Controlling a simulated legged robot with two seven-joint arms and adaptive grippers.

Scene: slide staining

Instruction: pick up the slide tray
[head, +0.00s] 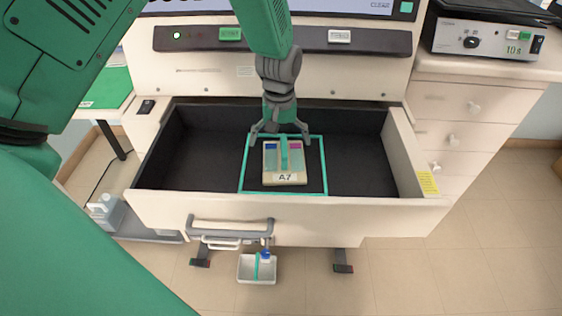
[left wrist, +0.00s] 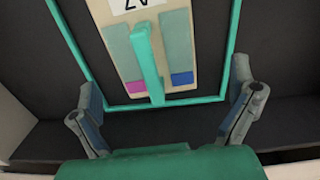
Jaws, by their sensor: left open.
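The slide tray (head: 285,178) is a beige block with an "A7" label, a green handle bar across its middle, and slides with blue and pink ends. It lies in the open drawer, inside a green square outline. In the left wrist view the slide tray (left wrist: 171,76) shows upside down, its handle standing in the middle. My left gripper (head: 281,138) is over the far edge of the tray. Its fingers, also in the left wrist view (left wrist: 167,112), are spread open, with nothing between them. My right gripper is in neither view.
The drawer (head: 365,160) has a dark floor with free room on both sides of the tray. Its pale front wall (head: 300,207) carries a handle. A small white bin (head: 257,271) is below. A cabinet with several drawers (head: 470,130) stands at the right.

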